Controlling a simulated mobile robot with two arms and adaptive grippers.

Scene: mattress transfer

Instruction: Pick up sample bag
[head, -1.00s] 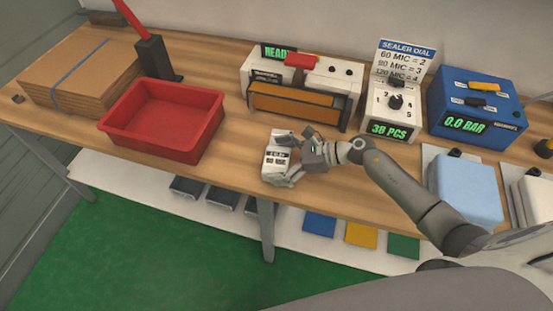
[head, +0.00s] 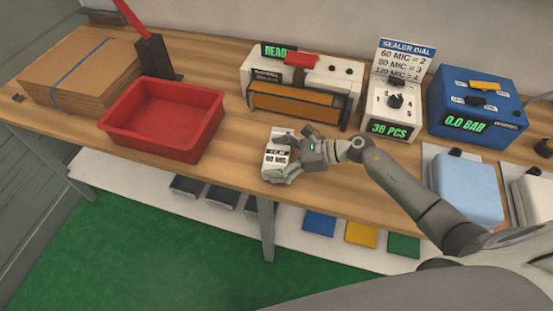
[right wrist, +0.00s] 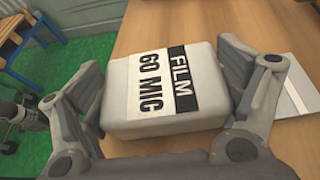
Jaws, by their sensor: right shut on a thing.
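The sample bag (head: 277,160) is a white packet with a black-and-white label reading "60 MIC". It lies on the wooden bench in front of the sealer. In the right wrist view the bag (right wrist: 165,95) sits between two grey fingers, its label reading "FILM 60 MIC". My right gripper (head: 288,160) is shut on the bag, one finger at its far side and one at its near side. The bag looks level and at bench height; whether it touches the bench is hard to tell. My left gripper is not in view.
A red tray (head: 118,127) stands left of the bag, with cardboard sheets (head: 65,78) beyond. Behind are the sealer (head: 340,78), a dial box (head: 410,112) and a blue box (head: 478,108). Bare bench (head: 235,150) lies between tray and bag. The bench's front edge is close.

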